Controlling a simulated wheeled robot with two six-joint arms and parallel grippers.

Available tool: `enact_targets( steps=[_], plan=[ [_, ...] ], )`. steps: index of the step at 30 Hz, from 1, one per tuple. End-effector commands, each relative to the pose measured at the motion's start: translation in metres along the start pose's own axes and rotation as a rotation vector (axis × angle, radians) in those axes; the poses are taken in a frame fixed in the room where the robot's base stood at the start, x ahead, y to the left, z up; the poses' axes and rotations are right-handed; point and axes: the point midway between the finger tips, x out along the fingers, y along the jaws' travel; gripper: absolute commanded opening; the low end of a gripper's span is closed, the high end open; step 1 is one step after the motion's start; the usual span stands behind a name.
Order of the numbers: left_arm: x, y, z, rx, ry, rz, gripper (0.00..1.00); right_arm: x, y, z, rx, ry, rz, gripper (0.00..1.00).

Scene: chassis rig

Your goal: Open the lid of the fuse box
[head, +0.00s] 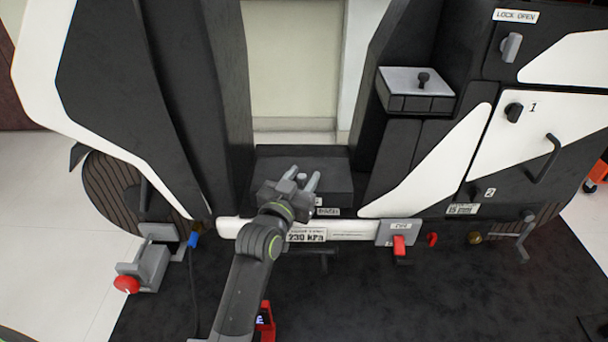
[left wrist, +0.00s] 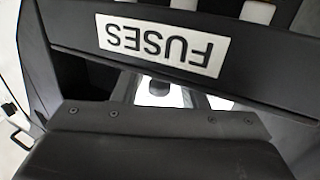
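The fuse box (head: 331,185) is a low dark box between the two dark uprights, with a flat top and a small white label on its front. In the head view its lid looks down. The left wrist view shows a "FUSES" label (left wrist: 163,44), upside down, on a dark bar. My left gripper (head: 302,178) is over the left and middle part of the box, its two pale fingers apart with nothing seen between them. I cannot tell whether they touch the lid. The arm hides part of the box front. My right gripper is not in view.
A white rail with a "230 kPa" label (head: 306,236) runs below the box. A silver-topped box with a black knob (head: 422,80) stands to the right. A red switch (head: 399,245), a black handle (head: 545,158) and a red knob (head: 127,284) jut out nearby.

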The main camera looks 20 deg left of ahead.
Motion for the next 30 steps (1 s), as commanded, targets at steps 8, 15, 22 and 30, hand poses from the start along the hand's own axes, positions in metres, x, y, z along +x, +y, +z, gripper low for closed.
enact_targets(
  steps=[8,15,22,30],
  plan=[
    [0.0,0.0,-0.0001,0.0,0.0,0.0,0.26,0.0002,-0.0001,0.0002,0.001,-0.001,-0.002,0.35],
    [0.0,-0.0001,-0.0001,0.0,0.0,0.0,0.0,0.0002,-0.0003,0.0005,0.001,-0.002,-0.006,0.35],
    [0.0,-0.0001,-0.0002,0.0,0.0,0.0,0.0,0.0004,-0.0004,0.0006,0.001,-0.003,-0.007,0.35],
    [0.0002,-0.0002,-0.002,-0.002,-0.006,0.0,0.0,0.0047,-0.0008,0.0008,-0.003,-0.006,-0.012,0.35]
  ],
)
